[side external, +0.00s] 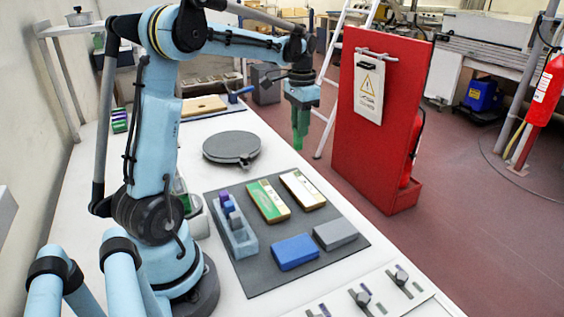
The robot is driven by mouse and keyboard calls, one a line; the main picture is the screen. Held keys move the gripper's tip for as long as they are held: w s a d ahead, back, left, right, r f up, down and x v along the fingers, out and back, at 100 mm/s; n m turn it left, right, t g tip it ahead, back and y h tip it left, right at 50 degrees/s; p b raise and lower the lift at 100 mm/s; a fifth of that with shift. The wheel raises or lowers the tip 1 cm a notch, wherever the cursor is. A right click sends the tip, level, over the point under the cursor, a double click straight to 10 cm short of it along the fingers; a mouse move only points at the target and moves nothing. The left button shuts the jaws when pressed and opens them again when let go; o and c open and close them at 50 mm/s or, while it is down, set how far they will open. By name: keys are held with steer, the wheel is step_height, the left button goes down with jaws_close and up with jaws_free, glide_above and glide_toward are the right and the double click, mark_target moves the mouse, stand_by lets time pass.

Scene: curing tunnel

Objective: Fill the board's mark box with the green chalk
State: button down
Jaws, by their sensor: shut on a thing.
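My gripper (299,128) hangs pointing down beyond the table's right edge, left of the red panel. It is shut on the green chalk (298,143), whose lower end shows beneath the fingers. The upper part of the chalk is hard to tell apart from the fingers. A light blue holder (245,243) on the dark mat has purple and grey pieces in it. I cannot make out a mark box, and cannot tell which surface is the board. A tall red panel (372,160) with a hung white warning sign (369,90) stands right of my gripper, apart from it.
The dark mat (345,248) also bears a green-and-white block (267,201), a white-topped block (302,188), a blue block (295,251) and a grey block (335,234). A round grey disc (232,147) lies behind. A white ladder (334,75) stands behind the panel.

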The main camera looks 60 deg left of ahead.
mark_target(299, 145)
steer(key=shift+a+f, duration=0.15)
steer(key=shift+f, duration=3.15)
steer(key=shift+d+f, duration=0.45)
steer(key=shift+f, duration=0.25)
steer(key=shift+d, duration=0.35)
steer(key=shift+a, duration=0.85)
steer(key=shift+d, duration=0.75)
step_height(299, 145, up, 8)
